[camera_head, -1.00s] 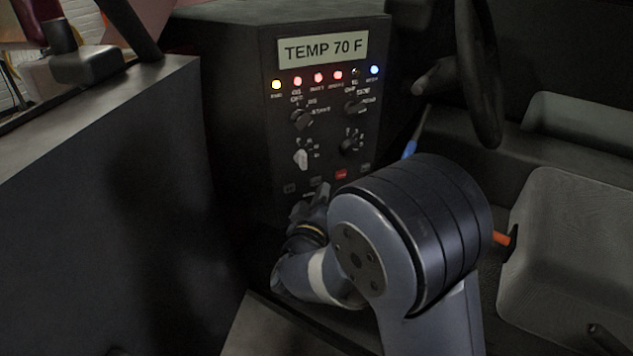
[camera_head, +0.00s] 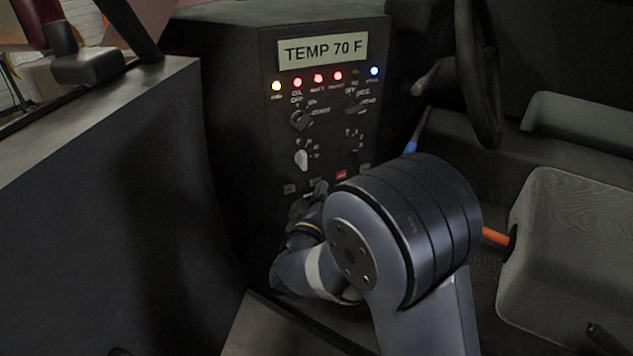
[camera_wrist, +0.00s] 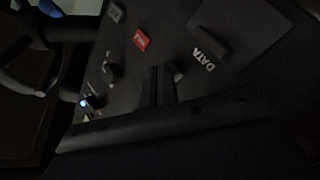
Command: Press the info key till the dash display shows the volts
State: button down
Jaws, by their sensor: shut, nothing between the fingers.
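The dash display (camera_head: 323,51) at the top of the dark panel reads TEMP 70 F. A row of small keys runs along the panel's lower part, with a red key (camera_head: 341,175) and grey keys such as the left one (camera_head: 289,188). I cannot read which is the info key. My gripper (camera_head: 319,188) is shut and empty, low in front of the panel near these keys. In the wrist view its fingers (camera_wrist: 159,72) show close to the panel, below the red key (camera_wrist: 141,40) and beside a DATA label (camera_wrist: 204,61). Contact cannot be told.
Lit lamps (camera_head: 318,78) and rotary knobs, one with a pale handle (camera_head: 301,158), sit between display and keys. A steering wheel (camera_head: 478,75) and a seat (camera_head: 565,250) are at the right. A dark side wall (camera_head: 110,190) stands at the left.

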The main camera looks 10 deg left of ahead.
jog(key=shift+w+a, duration=0.25)
jog(key=shift+w, duration=0.05)
dwell(0.5)
jog(key=shift+s, duration=0.1)
jog(key=shift+s+d, duration=0.5)
jog(key=shift+s, duration=0.05)
dwell(0.3)
jog(key=shift+s+d, duration=0.75)
jog(key=shift+s, duration=0.3)
jog(key=shift+s+d, duration=0.7)
jog(key=shift+s, duration=0.3)
jog(key=shift+w+a, duration=0.1)
